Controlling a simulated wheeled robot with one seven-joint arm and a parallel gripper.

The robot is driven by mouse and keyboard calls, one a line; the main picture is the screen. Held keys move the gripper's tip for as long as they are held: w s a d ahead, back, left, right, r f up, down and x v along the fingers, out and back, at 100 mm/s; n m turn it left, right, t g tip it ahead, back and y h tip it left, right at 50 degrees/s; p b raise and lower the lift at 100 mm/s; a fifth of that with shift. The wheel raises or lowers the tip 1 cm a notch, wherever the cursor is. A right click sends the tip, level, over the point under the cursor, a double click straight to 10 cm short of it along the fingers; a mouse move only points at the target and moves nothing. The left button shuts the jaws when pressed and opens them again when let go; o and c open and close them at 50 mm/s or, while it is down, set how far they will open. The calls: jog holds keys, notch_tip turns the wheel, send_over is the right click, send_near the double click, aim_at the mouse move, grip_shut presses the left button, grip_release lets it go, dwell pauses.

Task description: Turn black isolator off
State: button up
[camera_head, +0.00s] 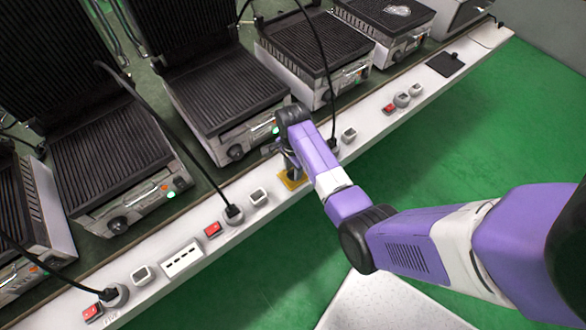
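My purple and white arm reaches in from the right. My gripper (290,166) points down at the white front strip, right over a small yellow plate (293,181). The gripper and wrist cover most of what sits on this plate, so I cannot tell whether a black isolator knob is there or whether the fingers touch it. The fingers are too small and dark to show whether they are open. A flat black rectangle (445,64) lies on the strip at the upper right; I cannot tell what it is.
Ribbed black grills (219,97) stand in a row behind the white strip (185,228). The strip carries red switches (212,229), grey sockets (402,99) and black plugs (233,212) with cables looping up. The green floor (470,150) in front is clear.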

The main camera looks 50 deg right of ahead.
grip_shut()
jog(key=shift+r+n, duration=0.1)
jog(key=shift+n, duration=0.2)
jog(key=shift+n+p, duration=0.95)
jog(key=shift+n, duration=0.25)
jog(key=n+p, duration=0.2)
jog(key=n, duration=0.3)
jog(key=shift+n, duration=0.3)
jog(key=n+p, duration=0.1)
jog(key=n, duration=0.3)
jog(key=n+p, duration=0.1)
jog(key=n, duration=0.4)
jog(key=shift+n, duration=0.3)
